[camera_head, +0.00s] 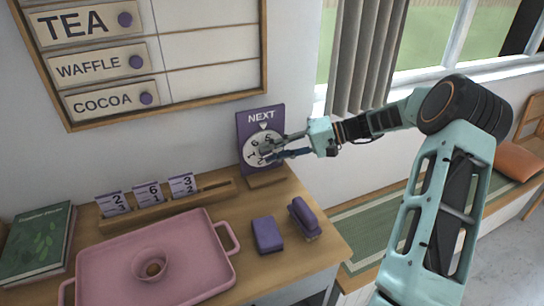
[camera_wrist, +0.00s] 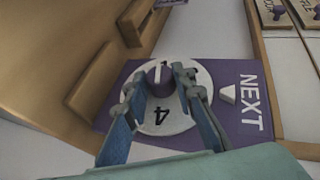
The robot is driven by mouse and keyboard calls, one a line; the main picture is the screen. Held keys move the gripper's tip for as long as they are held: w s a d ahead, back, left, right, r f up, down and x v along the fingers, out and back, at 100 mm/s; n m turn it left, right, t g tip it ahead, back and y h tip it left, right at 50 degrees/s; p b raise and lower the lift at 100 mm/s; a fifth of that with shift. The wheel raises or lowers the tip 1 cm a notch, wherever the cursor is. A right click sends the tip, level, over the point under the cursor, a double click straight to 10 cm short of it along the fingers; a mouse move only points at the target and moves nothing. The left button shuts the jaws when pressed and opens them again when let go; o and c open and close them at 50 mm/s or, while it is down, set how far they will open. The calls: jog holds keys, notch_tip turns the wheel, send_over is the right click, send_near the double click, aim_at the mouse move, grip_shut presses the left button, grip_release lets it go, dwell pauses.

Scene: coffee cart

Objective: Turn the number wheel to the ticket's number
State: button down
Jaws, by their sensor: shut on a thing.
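The purple NEXT board (camera_head: 276,172) stands upright at the back right of the wooden counter, with a white pointer above its round white number wheel (camera_head: 251,152). In the wrist view the wheel (camera_wrist: 170,122) shows a 4 at its lower side, and the pointer is at its right. My gripper (camera_head: 266,151) is in front of the wheel, its fingers (camera_wrist: 166,76) closed on the wheel's purple knob (camera_wrist: 161,82). The fingers cover several numbers; I cannot tell which one is under the pointer. Three small number tickets (camera_head: 149,194) stand in a wooden rail (camera_head: 205,200).
A pink tray (camera_head: 100,262) with a round cup-like piece lies on the counter, beside a green book (camera_head: 38,240). A purple block (camera_head: 267,234) and a purple brush-like thing (camera_head: 304,217) lie at the right, below the board. A menu board (camera_head: 170,122) hangs above.

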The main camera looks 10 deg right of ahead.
jog(key=m+y+b, duration=0.1)
jog(key=y, duration=0.1)
jog(key=f+m+y+b, duration=0.1)
jog(key=y+b, duration=0.1)
jog(key=y, duration=0.1)
jog(key=shift+f, duration=0.15)
jog(key=shift+m+t+y+b, duration=0.6)
jog(key=shift+y+b, duration=0.35)
jog(key=shift+y, duration=0.25)
jog(key=shift+t, duration=0.3)
jog(key=c, duration=1.6)
grip_release()
jog(key=v, duration=1.2)
jog(key=shift+f, duration=0.1)
jog(key=shift+w, duration=0.1)
